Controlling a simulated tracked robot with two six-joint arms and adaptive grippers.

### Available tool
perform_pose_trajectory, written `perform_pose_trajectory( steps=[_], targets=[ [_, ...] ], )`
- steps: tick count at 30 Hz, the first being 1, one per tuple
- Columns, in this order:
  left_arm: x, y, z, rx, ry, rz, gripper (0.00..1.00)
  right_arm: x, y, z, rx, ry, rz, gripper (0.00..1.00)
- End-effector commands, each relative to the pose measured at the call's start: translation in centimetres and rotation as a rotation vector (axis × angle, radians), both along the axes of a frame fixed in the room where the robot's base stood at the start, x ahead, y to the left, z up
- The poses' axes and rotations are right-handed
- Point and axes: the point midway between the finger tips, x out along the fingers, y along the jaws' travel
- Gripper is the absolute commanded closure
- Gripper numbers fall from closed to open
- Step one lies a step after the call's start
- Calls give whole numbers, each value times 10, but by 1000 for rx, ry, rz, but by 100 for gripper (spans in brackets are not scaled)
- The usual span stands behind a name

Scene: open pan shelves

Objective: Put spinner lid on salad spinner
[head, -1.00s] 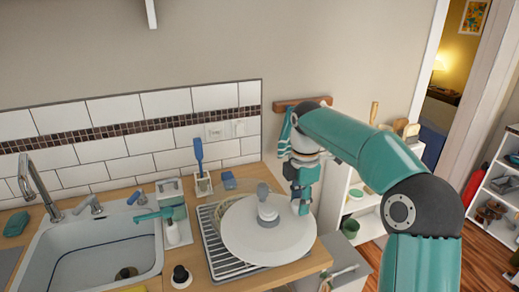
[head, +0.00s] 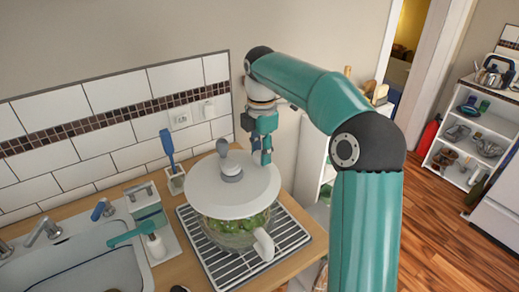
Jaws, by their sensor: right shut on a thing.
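The white round spinner lid (head: 210,198), with a grey-and-white knob on top, is over the salad spinner (head: 215,238). The salad spinner is a clear bowl with green leaves inside and a pale handle at its front right. Leaves show below the lid's front edge, and the lid hides the bowl's back part. I cannot tell whether the lid touches the bowl's rim. My right gripper (head: 263,152) is shut on the lid's far right edge. My left gripper is not in view.
The spinner stands on a ridged drying rack (head: 292,238) on the wooden counter. A sink (head: 80,272) with taps is at left. A blue brush (head: 168,148) stands in a holder behind, near the tiled wall. White shelves (head: 312,160) stand right of the counter.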

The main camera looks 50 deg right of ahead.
Motion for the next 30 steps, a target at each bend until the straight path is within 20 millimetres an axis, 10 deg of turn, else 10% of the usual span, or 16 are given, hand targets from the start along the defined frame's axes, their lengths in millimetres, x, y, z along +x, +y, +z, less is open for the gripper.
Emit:
perform_pose_trajectory(
  steps=[30],
  targets=[
    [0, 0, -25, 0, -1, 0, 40, -1, -4, -44, 12, -7, -1, 100]
  ],
)
